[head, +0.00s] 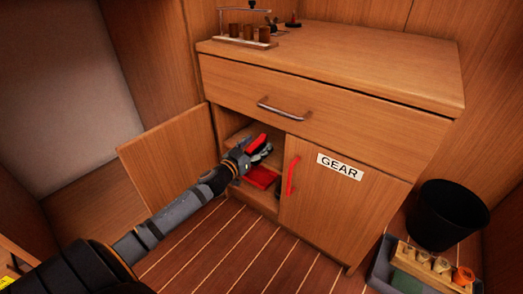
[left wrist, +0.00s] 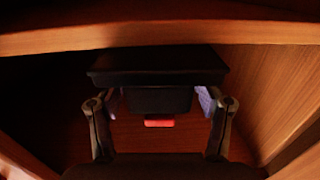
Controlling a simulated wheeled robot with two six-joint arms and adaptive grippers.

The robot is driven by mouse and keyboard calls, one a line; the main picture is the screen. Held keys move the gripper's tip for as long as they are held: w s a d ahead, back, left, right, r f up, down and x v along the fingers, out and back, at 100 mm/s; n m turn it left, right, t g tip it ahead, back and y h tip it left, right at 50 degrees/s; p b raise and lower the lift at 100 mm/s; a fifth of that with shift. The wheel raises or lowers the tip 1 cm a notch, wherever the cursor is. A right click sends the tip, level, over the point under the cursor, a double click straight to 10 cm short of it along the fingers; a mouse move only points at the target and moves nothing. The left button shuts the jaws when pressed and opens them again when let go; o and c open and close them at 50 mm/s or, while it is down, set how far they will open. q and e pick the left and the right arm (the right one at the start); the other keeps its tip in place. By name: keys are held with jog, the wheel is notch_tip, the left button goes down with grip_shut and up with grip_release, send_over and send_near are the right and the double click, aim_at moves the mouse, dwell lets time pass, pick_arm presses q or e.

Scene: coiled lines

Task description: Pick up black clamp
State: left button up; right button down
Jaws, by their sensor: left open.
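My left gripper (head: 262,155) is open and reaches into the open left compartment of the wooden cabinet (head: 240,85). In the left wrist view, its two fingers (left wrist: 160,128) stand wide apart. A black blocky thing (left wrist: 158,70), with a wide flat top and a narrower body, shows between and beyond them. It may be the black clamp, but it is too dark to be sure. I cannot tell whether the finger pads touch it. A small red piece (left wrist: 160,123) shows just below it. In the head view the gripper hides this spot. My right gripper is not in view.
The left cabinet door (head: 170,160) stands open beside my arm. The right door (head: 335,200) is shut, with a GEAR label and red handle (head: 291,175). A red tray (head: 262,178) lies low inside. A black bin (head: 445,215) stands at right. A shelf board (left wrist: 160,38) crosses above the gripper.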

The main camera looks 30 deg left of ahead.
pick_arm(q)
jog(key=shift+r, duration=0.15)
grip_shut()
dwell(0.4)
